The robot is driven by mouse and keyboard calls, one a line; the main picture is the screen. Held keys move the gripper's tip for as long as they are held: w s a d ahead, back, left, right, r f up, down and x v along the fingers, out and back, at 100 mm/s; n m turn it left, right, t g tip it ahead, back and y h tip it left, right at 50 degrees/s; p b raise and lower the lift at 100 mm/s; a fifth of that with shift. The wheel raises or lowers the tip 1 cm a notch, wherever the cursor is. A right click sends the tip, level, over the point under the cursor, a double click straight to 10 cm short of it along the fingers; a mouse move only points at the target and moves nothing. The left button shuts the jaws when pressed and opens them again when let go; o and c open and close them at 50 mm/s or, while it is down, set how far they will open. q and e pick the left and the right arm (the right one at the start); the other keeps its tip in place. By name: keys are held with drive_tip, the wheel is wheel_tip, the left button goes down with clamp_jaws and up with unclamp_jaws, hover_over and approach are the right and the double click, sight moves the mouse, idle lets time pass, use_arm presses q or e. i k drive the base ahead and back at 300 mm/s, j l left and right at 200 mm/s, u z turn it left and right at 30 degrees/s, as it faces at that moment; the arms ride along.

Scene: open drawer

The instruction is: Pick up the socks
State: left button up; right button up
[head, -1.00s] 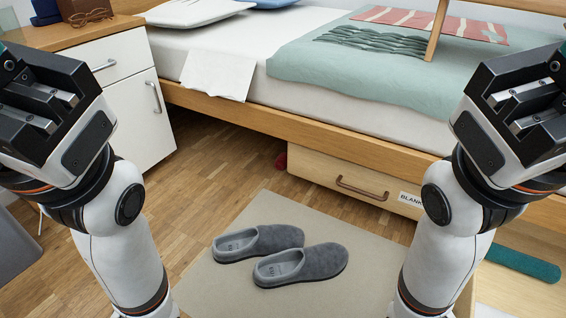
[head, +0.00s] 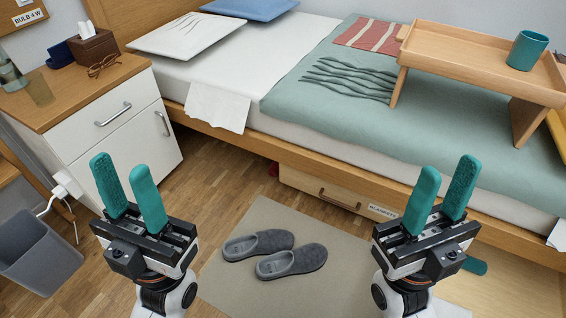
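No socks can be made out for certain. A small dark red thing (head: 273,169) shows under the bed edge, at the left end of the under-bed drawer (head: 318,189); it is too small and covered to tell what it is. My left gripper (head: 122,166) points upward at the lower left, its teal fingers apart and empty. My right gripper (head: 448,167) points upward at the lower right, its teal fingers also apart and empty. Both are well in front of the bed and away from the red thing.
Grey slippers (head: 289,262) lie on a beige mat (head: 262,216). The bed (head: 224,66) carries a wooden tray table (head: 470,52) with a teal cup (head: 527,50). A nightstand (head: 110,116) and grey bin (head: 37,254) stand left. Wood floor (head: 215,176) is open between nightstand and mat.

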sight(274, 172)
drive_tip(key=i+j+z, duration=0.1)
drive_tip(key=z, duration=0.35)
drive_tip(key=j+z, duration=0.25)
drive_tip(key=z, duration=0.25)
drive_tip(key=j+z, duration=0.2)
drive_tip(key=z, duration=0.25)
drive_tip(key=j+z, duration=0.2)
drive_tip(key=j, duration=0.45)
drive_tip(key=k+j+z, duration=0.2)
drive_tip(key=j, duration=0.5)
drive_tip(key=j+z, duration=0.15)
drive_tip(key=j, duration=0.5)
